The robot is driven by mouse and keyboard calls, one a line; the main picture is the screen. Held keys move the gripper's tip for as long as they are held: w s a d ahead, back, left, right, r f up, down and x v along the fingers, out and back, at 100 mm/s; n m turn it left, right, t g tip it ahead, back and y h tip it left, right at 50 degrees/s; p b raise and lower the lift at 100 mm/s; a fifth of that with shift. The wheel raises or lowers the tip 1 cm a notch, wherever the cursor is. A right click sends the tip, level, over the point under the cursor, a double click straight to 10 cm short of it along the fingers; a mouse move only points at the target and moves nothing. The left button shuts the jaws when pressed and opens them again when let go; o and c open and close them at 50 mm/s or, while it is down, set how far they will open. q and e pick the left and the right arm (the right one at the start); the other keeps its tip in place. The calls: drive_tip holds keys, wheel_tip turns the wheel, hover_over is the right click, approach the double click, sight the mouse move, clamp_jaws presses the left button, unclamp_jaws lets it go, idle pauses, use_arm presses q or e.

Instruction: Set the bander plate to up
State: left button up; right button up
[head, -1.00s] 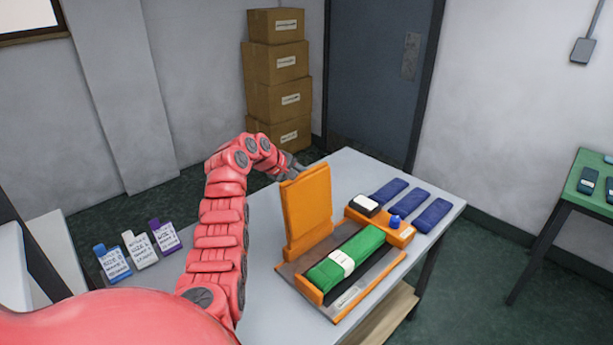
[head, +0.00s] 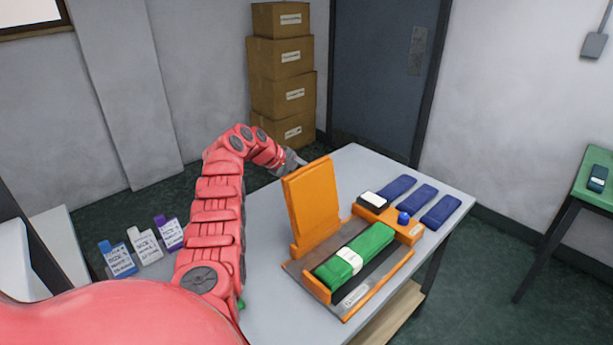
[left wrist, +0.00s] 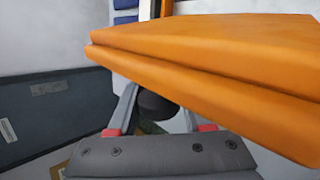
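The bander plate (head: 313,198) is a thick orange panel standing nearly upright at the left side of the machine bed on the table. It also fills the upper right of the left wrist view (left wrist: 215,60). My left gripper (head: 297,160) is behind the plate's upper left edge, partly hidden by it in the head view. In the left wrist view its two fingers (left wrist: 158,112) stand apart, with a dark rounded piece between them under the plate. I cannot tell whether they touch it. My right gripper is not in view.
The bed holds a green knitted roll (head: 358,253) with a white band. An orange block with a blue knob (head: 403,218) sits behind it. Blue strips (head: 417,197) lie at the back right of the table (head: 262,290).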

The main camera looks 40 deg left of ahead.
use_arm(q)
drive_tip(key=o, duration=0.3)
drive_tip(key=shift+a, duration=0.15)
drive_tip(key=b+v, duration=0.4)
drive_tip(key=v, duration=1.3)
drive_tip(key=shift+s+r+b, duration=0.1)
drive_tip(key=shift+r+b, duration=0.1)
drive_tip(key=shift+b, duration=0.15)
drive_tip(key=shift+f, duration=0.1)
